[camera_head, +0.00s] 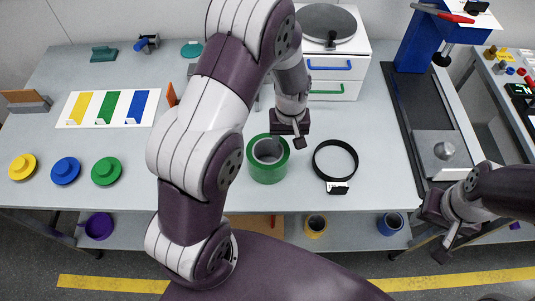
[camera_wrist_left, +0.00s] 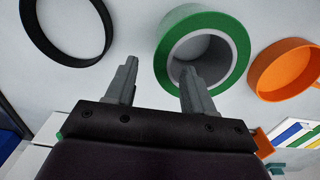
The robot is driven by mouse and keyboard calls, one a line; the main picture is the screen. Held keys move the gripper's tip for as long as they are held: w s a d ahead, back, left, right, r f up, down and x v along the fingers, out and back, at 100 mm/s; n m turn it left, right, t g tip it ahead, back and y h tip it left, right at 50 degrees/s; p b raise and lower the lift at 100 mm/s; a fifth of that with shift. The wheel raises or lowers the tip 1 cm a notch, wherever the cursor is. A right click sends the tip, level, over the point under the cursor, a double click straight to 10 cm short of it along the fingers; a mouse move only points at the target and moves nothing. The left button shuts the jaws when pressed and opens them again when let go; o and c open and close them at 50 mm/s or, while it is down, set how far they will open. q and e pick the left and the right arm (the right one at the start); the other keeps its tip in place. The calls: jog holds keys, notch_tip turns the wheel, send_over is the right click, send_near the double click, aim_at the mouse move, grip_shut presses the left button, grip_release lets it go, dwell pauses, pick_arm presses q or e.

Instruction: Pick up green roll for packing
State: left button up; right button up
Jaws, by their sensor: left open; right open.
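The green roll (camera_head: 268,175), a wide ring with a grey inner core, rests on the table near its front edge. My left gripper (camera_head: 289,134) is open and empty, just behind and to the right of the roll in the head view. In the left wrist view the roll (camera_wrist_left: 204,17) is beyond the open left gripper (camera_wrist_left: 155,82); one finger overlaps the roll's hole in the picture, the other is outside it. Contact cannot be told. My right gripper (camera_head: 443,240) is open and empty at the right, beyond the table's front edge.
A black ring (camera_head: 316,163) with a white tag lies right of the roll. An orange ring (camera_wrist_left: 262,87) shows in the left wrist view. Yellow (camera_head: 23,168), blue (camera_head: 66,172) and green (camera_head: 106,172) lidded discs sit at left. A white drawer unit (camera_head: 350,70) stands behind.

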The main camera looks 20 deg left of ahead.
aim_at(286, 152)
pick_arm(q)
jog(key=shift+s+d+f, duration=0.1)
jog(key=shift+f, duration=0.3)
jog(key=shift+s+d+f+p, duration=0.1)
jog(key=shift+s+f+p, duration=0.2)
jog(key=shift+f+p, duration=0.25)
jog(key=shift+s+d+f+p, duration=0.1)
jog(key=shift+s+f+p, duration=0.2)
jog(key=shift+f, duration=0.35)
jog(key=shift+w+a+f, duration=0.1)
jog(key=shift+f, duration=0.5)
jog(key=shift+w+a+f, duration=0.1)
jog(key=shift+f, duration=0.5)
jog(key=shift+w+f, duration=0.2)
jog(key=shift+s+r, duration=0.15)
jog(key=shift+s, duration=0.05)
jog(key=c, duration=0.8)
jog(key=shift+d, duration=0.1)
grip_shut()
jog(key=shift+w, duration=0.1)
pick_arm(e)
jog(key=shift+s+d+r, duration=0.15)
jog(key=shift+r, duration=0.3)
jog(key=shift+s+d+r, duration=0.1)
jog(key=shift+s+r, duration=0.05)
jog(key=shift+r, duration=0.3)
